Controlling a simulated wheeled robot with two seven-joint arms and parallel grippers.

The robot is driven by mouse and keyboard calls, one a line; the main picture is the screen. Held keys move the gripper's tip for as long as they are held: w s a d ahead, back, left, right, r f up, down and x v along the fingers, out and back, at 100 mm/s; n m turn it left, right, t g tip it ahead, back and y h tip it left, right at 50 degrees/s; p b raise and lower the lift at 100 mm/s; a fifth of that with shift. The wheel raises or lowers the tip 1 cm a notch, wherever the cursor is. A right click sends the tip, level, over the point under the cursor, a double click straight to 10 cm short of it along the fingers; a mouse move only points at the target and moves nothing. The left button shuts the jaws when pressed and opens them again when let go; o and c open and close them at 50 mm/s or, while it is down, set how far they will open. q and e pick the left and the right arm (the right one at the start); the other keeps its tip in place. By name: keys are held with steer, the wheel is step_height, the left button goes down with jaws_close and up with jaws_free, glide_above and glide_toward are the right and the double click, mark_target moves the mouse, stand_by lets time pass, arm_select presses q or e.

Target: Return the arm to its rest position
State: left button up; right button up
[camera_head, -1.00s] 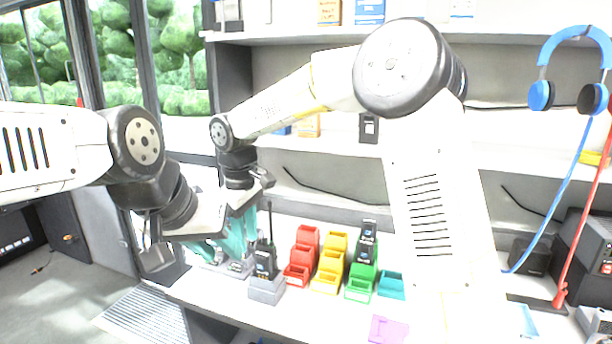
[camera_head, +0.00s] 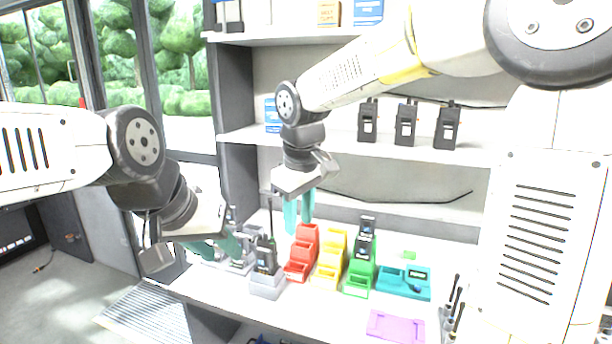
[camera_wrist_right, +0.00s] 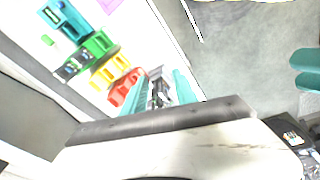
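My right gripper (camera_head: 298,210) hangs above the desk, its teal fingers pointing down behind the black radio and the red bins. In the right wrist view its two teal fingers (camera_wrist_right: 158,92) stand apart, with a radio visible beyond the gap and nothing held. My left gripper (camera_head: 215,247) is low at the left, near the desk's left end. Its teal fingers are apart and seem empty; they also show at the right edge of the right wrist view (camera_wrist_right: 308,70).
A black radio (camera_head: 265,255) stands in a grey charger (camera_head: 266,286). Red (camera_head: 301,253), yellow (camera_head: 330,262) and green bins (camera_head: 361,272) stand beside it. A teal tray (camera_head: 403,283) and a purple tray (camera_head: 396,327) lie to the right. Three radios (camera_head: 405,124) stand on the shelf.

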steer(key=s+d+r+m+t+y, duration=0.1)
steer(key=s+d+m+t, duration=0.3)
steer(key=s+d+m, duration=0.5)
steer(key=shift+s+d+r+y, duration=0.35)
steer(key=shift+s+d, duration=2.05)
steer(key=shift+d, duration=0.95)
